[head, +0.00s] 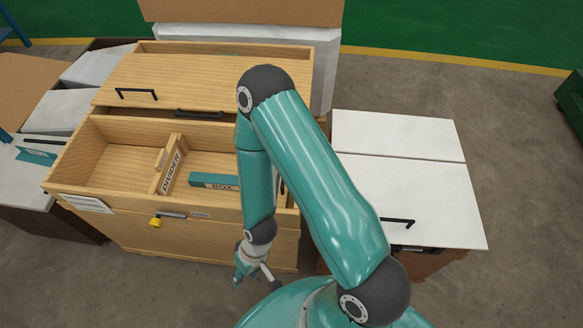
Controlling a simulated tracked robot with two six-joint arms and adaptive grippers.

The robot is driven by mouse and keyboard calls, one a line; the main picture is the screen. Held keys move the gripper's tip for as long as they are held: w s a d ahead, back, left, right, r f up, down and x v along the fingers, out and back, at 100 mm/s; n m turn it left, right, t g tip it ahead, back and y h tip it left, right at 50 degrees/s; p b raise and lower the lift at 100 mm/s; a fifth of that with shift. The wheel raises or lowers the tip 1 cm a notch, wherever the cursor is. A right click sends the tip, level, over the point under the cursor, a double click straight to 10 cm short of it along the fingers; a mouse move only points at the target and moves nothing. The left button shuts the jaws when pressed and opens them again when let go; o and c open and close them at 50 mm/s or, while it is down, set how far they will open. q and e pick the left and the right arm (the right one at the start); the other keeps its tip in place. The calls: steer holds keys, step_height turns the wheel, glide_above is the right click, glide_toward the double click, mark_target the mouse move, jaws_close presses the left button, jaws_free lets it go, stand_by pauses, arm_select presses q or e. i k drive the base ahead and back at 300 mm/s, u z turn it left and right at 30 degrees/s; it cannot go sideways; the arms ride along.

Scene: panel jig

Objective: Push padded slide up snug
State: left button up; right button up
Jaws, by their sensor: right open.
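An open wooden drawer (110,133) holds an upright wooden piece labelled "DIVIDER" (171,172), with a small light block (160,159) on its left side. A teal piece labelled "BOX" (214,181) lies to the right of the divider, apart from it. I cannot tell which piece is the padded slide; no padding shows clearly. My right gripper (257,274) is open and empty, pointing down in front of the drawer's front panel, outside the drawer. My left gripper is out of view.
A wooden lid or upper panel with a black handle (137,93) lies behind the drawer. A yellow knob (155,222) and a metal latch stick out of the drawer front. A white-topped cabinet (405,185) stands at right. Open floor lies beyond it.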

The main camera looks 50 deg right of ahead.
mark_target(282, 192)
steer(key=u, duration=1.5)
steer(key=i, duration=0.1)
steer(key=z, duration=2.55)
steer(key=k, duration=0.5)
steer(key=z, duration=0.45)
steer(key=i, duration=0.5)
steer(key=u, duration=0.2)
steer(key=k, duration=0.8)
steer(key=z, duration=0.2)
steer(key=i, duration=0.7)
steer(key=u, duration=0.05)
